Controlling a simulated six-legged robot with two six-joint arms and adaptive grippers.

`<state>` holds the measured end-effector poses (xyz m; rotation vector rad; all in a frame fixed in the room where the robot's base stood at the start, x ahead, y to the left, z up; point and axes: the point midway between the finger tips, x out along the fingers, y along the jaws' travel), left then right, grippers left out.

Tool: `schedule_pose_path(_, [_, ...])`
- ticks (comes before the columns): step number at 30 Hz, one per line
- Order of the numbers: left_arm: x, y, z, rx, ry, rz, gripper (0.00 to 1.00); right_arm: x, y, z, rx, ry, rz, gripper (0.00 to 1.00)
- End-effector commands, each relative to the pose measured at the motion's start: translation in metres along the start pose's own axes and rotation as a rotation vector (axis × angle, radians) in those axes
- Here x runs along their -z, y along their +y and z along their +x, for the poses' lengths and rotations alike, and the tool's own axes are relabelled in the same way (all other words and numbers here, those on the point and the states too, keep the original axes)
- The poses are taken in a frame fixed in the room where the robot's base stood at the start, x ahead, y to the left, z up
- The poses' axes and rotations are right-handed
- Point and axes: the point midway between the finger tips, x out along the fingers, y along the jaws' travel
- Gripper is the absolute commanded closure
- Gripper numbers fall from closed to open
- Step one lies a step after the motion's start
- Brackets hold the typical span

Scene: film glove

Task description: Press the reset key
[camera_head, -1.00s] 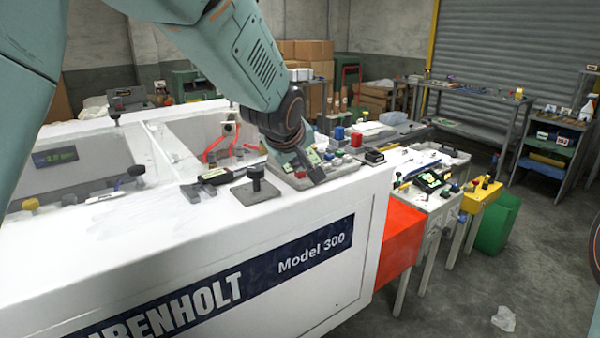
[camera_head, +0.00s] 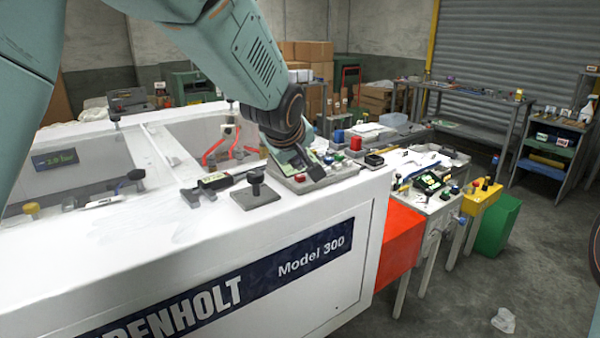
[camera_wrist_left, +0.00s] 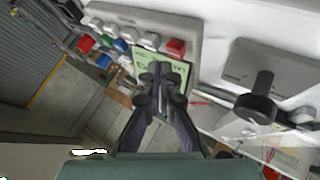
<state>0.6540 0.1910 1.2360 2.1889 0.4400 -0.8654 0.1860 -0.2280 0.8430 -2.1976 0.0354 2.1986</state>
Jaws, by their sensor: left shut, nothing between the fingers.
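A grey control panel (camera_head: 314,185) sits on the white machine's top, with small keys and a green display. In the left wrist view, the panel (camera_wrist_left: 203,30) carries a row of pale keys (camera_wrist_left: 122,33), a red key (camera_wrist_left: 175,48) and the green display (camera_wrist_left: 143,62). No label is readable, so I cannot tell which is the reset key. My right gripper is out of view.
A black knob on a plate (camera_head: 256,180) stands just left of the panel; it is large in the wrist view (camera_wrist_left: 258,104). The white machine (camera_head: 190,260) has an open bay with red hoses (camera_head: 218,145). A side bench with a yellow box (camera_head: 482,197) stands to the right.

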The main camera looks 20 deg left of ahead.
Motion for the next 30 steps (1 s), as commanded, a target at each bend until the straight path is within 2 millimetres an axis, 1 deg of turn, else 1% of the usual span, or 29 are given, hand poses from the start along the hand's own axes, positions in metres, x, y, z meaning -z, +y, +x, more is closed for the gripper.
schedule_pose_path(11, [0.002, 0.002, -0.002, -0.001, 0.0, -0.001, 1.0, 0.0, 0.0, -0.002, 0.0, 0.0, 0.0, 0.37])
schedule_pose_path(27, [0.025, 0.025, -0.033, -0.002, 0.001, -0.001, 1.0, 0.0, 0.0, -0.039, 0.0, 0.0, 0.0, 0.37])
schedule_pose_path(30, [0.027, 0.027, -0.037, -0.001, 0.0, -0.001, 1.0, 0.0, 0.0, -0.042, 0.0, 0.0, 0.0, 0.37])
